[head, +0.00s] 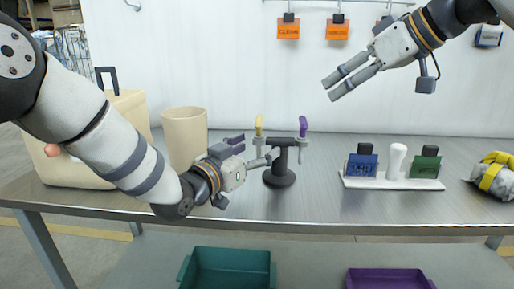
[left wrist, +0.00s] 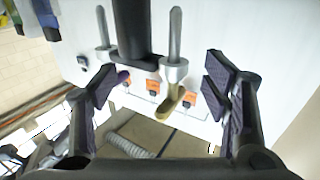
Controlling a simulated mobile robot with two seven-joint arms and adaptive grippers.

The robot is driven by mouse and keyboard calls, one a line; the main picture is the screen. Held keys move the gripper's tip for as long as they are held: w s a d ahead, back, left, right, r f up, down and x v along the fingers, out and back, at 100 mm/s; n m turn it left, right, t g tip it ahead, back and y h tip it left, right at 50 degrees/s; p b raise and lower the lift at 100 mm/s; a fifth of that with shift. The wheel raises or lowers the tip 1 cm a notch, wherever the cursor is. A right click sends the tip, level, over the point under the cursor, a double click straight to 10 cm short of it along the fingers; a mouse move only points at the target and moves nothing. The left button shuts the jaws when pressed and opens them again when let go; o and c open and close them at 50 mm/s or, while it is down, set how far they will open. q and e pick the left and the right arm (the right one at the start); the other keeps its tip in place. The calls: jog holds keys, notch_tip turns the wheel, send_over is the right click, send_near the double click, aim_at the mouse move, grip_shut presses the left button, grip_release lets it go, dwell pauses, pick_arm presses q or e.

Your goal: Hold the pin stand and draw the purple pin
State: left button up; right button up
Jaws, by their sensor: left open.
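The black pin stand (head: 279,178) stands upright on the metal table, with a round base and a crossbar. A pin with a purple handle (head: 303,127) hangs at its right end, and a pin with a yellow handle (head: 259,126) at its left. My left gripper (head: 256,151) is open just left of the post. In the left wrist view the dark post (left wrist: 132,30) and the yellow handle (left wrist: 172,112) show between the spread fingers, seen upside down; the purple handle is partly behind a finger. My right gripper (head: 334,88) is raised above and right of the stand, fingers apart and empty.
A tan cylinder (head: 185,138) and a beige bag (head: 125,118) stand at the left, near my left arm. A white tray (head: 393,182) with stamp-like blocks and a grey-yellow bundle (head: 494,178) lie at the right. Teal (head: 228,254) and purple (head: 390,277) bins sit below.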

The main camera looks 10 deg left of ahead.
pick_arm(q)
jog(key=shift+x, duration=1)
